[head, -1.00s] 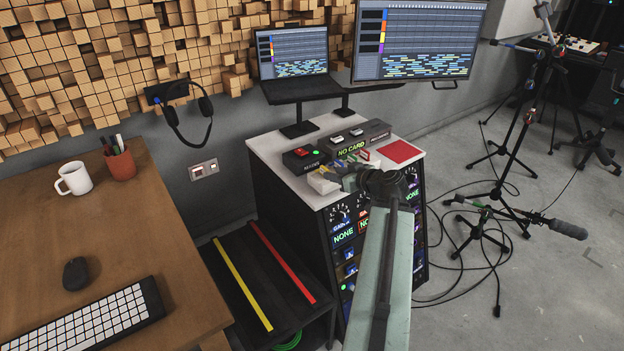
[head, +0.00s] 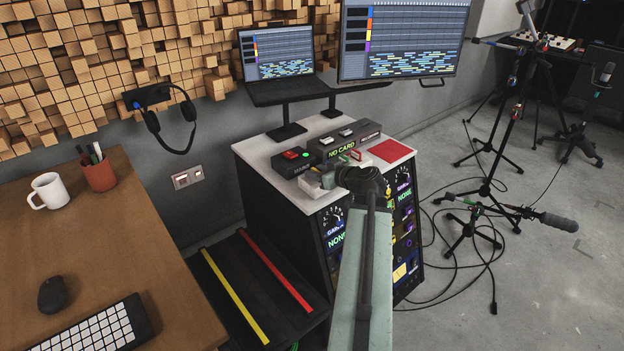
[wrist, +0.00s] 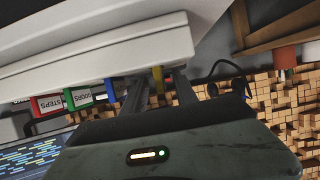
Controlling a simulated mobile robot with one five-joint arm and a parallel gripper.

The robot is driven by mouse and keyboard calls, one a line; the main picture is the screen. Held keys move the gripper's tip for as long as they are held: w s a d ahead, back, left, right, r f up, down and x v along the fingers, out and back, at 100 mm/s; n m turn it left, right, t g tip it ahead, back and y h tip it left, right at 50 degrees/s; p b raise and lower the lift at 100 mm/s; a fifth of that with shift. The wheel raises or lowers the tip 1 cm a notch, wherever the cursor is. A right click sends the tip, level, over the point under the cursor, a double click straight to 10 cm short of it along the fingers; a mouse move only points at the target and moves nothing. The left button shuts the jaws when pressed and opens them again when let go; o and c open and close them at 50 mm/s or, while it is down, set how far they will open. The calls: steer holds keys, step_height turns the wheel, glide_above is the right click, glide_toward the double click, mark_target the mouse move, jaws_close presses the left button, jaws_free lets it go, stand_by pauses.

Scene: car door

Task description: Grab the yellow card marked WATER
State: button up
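In the wrist view a yellow edge (wrist: 180,80), likely the yellow card, shows by the tip of the right finger of my gripper (wrist: 156,88). Its marking cannot be read. The two dark fingers stand apart, so my gripper is open. In the head view my gripper (head: 335,179) is over the cabinet top's front edge, by a small white block (head: 312,186), and my arm hides much of that spot. To the left in the wrist view are a red card marked STEPS (wrist: 48,104), a green card marked DOORS (wrist: 80,97) and a blue-edged card (wrist: 110,88).
The black cabinet's white top (head: 258,150) carries a box reading NO CARD (head: 350,140), a box with a red switch (head: 292,160) and a red pad (head: 391,151). The wooden desk (head: 125,240) is at left. Mic stands and cables (head: 475,225) are on the right floor.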

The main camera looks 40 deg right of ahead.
mark_target(316, 170)
steer(key=shift+w, duration=0.1)
jaws_close()
steer(key=shift+r+p, duration=0.5)
step_height(316, 170, up, 4)
steer(key=p, duration=0.3)
steer(key=shift+f, duration=0.2)
steer(key=s+d+p, duration=0.1)
steer(key=s+d, duration=0.9)
steer(key=s, duration=0.2)
steer(key=shift+s+r, duration=0.2)
steer(key=shift+s, duration=0.15)
